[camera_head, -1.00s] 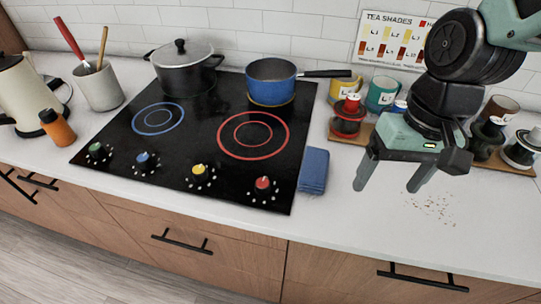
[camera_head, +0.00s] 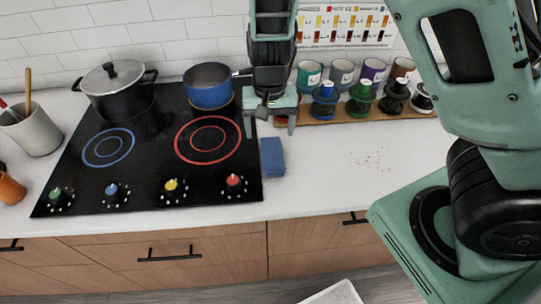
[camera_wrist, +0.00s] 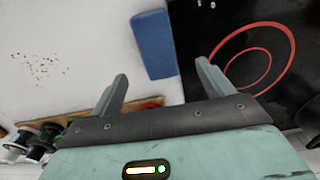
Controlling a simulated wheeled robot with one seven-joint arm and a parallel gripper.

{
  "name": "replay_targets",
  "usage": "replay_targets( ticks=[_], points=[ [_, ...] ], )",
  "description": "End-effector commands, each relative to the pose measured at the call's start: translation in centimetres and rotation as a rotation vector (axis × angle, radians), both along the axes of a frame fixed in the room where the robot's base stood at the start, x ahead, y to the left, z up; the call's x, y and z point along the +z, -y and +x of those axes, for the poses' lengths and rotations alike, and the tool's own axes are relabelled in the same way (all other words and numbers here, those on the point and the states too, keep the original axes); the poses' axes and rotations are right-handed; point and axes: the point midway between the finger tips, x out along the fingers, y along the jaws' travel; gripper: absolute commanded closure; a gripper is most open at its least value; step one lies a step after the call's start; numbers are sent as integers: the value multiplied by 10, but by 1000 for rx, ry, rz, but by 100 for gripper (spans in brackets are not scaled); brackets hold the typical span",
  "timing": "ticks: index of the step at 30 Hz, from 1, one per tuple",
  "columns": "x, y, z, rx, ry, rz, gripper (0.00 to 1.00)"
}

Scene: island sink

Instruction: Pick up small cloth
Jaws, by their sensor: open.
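The small cloth (camera_head: 271,157) is a folded blue rectangle lying flat on the white counter against the right edge of the black cooktop. In the wrist view the cloth (camera_wrist: 153,44) lies beyond and between my two fingers, with a gap between them and it. My gripper (camera_head: 270,130) is open and empty above the counter, on the wall side of the cloth in the head view. In the wrist view my gripper (camera_wrist: 162,80) shows both fingers spread apart.
The cooktop (camera_head: 150,180) holds a lidded dark pot (camera_head: 118,90) and a blue saucepan (camera_head: 208,86). A wooden rack (camera_head: 350,113) with cups and small jars stands along the wall. Brown crumbs (camera_head: 368,160) lie on the counter to the right, which is otherwise clear.

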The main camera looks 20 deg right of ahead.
Motion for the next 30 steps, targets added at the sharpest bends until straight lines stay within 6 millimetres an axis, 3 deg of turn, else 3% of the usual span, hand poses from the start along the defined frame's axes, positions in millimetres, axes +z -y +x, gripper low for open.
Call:
replay_targets(
  ticks=[3,11,21,30],
  points=[
    [-21,1,-1,-2,-3,-2,20],
    [-40,1,-1,0,-2,0,20],
    [-83,4,-5,-1,-1,0,20],
    [-87,3,-5,2,0,1,20]
  ],
)
